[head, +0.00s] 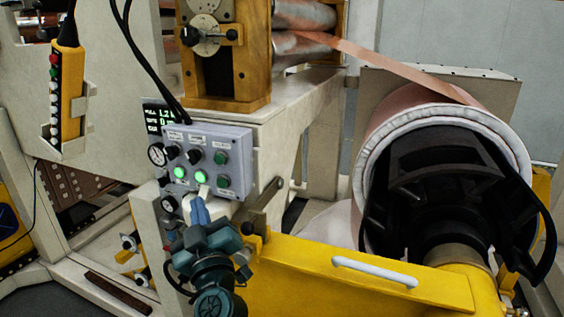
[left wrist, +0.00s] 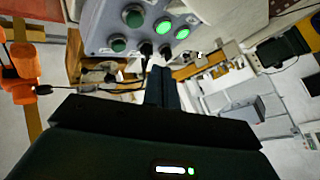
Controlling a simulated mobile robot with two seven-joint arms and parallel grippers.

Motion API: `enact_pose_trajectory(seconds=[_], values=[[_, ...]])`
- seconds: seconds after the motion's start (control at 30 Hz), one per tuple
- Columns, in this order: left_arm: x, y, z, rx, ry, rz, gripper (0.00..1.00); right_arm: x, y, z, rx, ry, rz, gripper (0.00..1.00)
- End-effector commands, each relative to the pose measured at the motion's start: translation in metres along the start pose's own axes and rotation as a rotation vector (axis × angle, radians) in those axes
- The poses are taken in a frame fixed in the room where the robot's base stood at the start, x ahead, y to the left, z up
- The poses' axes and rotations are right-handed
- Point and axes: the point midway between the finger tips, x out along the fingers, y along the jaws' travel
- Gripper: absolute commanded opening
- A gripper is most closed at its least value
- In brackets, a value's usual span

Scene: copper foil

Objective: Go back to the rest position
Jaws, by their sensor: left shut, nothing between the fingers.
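My left gripper (head: 202,196) is in the lower left middle of the head view, just below and in front of the grey control panel (head: 235,152). Its fingers are shut and hold nothing. Whether the fingertips touch the panel's lower edge I cannot tell from the head view. In the left wrist view the shut fingers (left wrist: 163,78) point up toward the panel (left wrist: 107,22), near its black knobs. Two green buttons on the panel are lit. My right gripper is in neither view.
A large foil roll (head: 395,105) on a black hub fills the right side, with a copper strip (head: 400,65) running to rollers. A yellow beam (head: 330,275) lies right of my left arm. A yellow pendant (head: 67,95) hangs at the upper left.

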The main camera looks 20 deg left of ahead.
Motion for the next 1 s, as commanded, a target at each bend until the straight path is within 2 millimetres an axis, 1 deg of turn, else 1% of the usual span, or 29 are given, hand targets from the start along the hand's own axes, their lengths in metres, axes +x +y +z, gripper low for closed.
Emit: enact_pose_trajectory(seconds=[0.07, 0.17, 0.27, 0.37, 0.47, 0.5, 0.53, 0.57, 0.6, 0.67, 0.7, 0.73, 0.8, 0.9, 1.0], values=[[-0.001, 0.0, 0.0, 0.002, 0.003, 0.005, 0.0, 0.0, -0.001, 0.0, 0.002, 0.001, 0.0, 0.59], [-0.007, 0.002, 0.003, 0.011, 0.023, 0.052, 0.0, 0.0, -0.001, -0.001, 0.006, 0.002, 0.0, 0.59], [-0.025, 0.011, 0.013, 0.035, 0.048, 0.18, 0.0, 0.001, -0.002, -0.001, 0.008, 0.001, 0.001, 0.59], [-0.058, 0.023, 0.039, 0.081, 0.011, 0.381, 0.0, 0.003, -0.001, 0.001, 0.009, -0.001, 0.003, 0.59], [-0.104, 0.028, 0.083, 0.142, -0.123, 0.585, 0.0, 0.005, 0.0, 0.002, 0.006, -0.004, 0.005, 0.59], [-0.125, 0.026, 0.103, 0.171, -0.201, 0.654, 0.0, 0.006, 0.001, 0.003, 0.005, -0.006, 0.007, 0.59], [-0.141, 0.022, 0.119, 0.195, -0.268, 0.7, 0.0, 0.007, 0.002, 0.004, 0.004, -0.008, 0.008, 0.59], [-0.158, 0.017, 0.134, 0.22, -0.338, 0.738, 0.0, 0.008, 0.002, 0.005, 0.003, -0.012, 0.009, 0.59], [-0.179, 0.007, 0.154, 0.253, -0.433, 0.777, 0.0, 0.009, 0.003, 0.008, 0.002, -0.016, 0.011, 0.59], [-0.211, -0.012, 0.18, 0.306, -0.576, 0.814, 0.0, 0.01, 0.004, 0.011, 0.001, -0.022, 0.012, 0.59], [-0.23, -0.027, 0.196, 0.343, -0.669, 0.824, 0.0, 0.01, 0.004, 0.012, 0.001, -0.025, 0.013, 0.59], [-0.244, -0.038, 0.205, 0.369, -0.735, 0.826, 0.0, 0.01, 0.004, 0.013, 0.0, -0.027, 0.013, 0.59], [-0.272, -0.066, 0.223, 0.429, -0.87, 0.813, 0.0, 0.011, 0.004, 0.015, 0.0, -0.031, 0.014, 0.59], [-0.302, -0.1, 0.238, 0.5, -1.013, 0.776, 0.0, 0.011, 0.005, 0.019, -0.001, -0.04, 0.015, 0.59], [-0.318, -0.122, 0.244, 0.547, -1.096, 0.74, 0.0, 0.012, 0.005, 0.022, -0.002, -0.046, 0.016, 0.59]])
